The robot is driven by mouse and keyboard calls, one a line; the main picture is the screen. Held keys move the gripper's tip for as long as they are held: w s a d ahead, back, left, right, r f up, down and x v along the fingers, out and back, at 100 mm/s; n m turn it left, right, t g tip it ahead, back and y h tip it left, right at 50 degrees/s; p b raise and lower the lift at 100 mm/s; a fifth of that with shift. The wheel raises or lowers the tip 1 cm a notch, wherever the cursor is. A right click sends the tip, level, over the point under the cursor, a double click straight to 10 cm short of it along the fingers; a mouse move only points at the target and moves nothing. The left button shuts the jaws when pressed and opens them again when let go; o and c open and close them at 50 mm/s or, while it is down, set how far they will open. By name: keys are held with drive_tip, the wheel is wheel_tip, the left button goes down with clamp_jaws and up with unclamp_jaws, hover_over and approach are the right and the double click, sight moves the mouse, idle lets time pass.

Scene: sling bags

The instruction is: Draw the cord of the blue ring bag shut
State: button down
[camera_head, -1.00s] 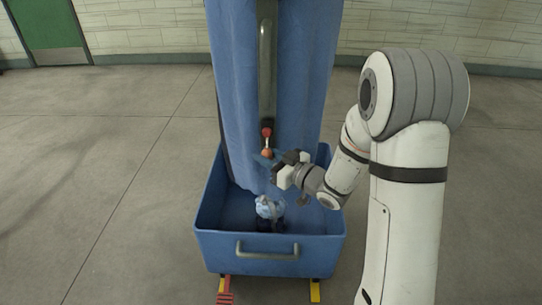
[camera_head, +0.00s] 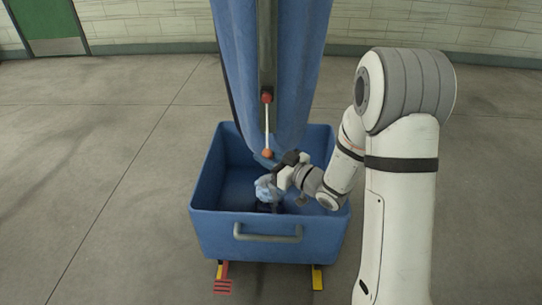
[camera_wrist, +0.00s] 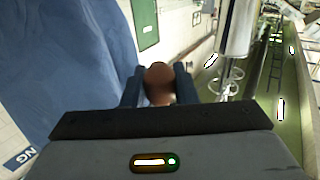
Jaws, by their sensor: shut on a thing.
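The blue bag (camera_head: 235,60) hangs from above as a tall, folded blue sheet, its lower end over a blue bin. A red ball (camera_head: 267,98) sits on the dark strip down its front. A taut pale cord (camera_head: 267,126) runs from it down to an orange ball (camera_head: 267,153). My gripper (camera_head: 272,161) is at the orange ball, its jaws shut on it. In the wrist view the brownish ball (camera_wrist: 159,82) sits between the two dark blue fingers, with the blue bag (camera_wrist: 65,55) close by on the left. No ring is clear to me.
The blue bin (camera_head: 215,225) with a grey front handle (camera_head: 267,234) stands below the bag. A crumpled pale blue lump (camera_head: 265,188) lies inside, just under my gripper. The floor at left is clear.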

drive_tip(key=shift+s+f, duration=0.1)
drive_tip(key=shift+f, duration=0.25)
drive_tip(key=c, duration=1.4)
unclamp_jaws()
drive_tip(key=shift+o, duration=1.2)
drive_tip(key=shift+r, duration=0.1)
drive_tip(key=p+v, duration=0.1)
drive_tip(key=v, duration=0.6)
drive_tip(key=shift+s+d+p, duration=0.2)
drive_tip(key=shift+d+p, duration=0.1)
drive_tip(key=shift+d, duration=0.05)
drive_tip(key=shift+r, duration=0.1)
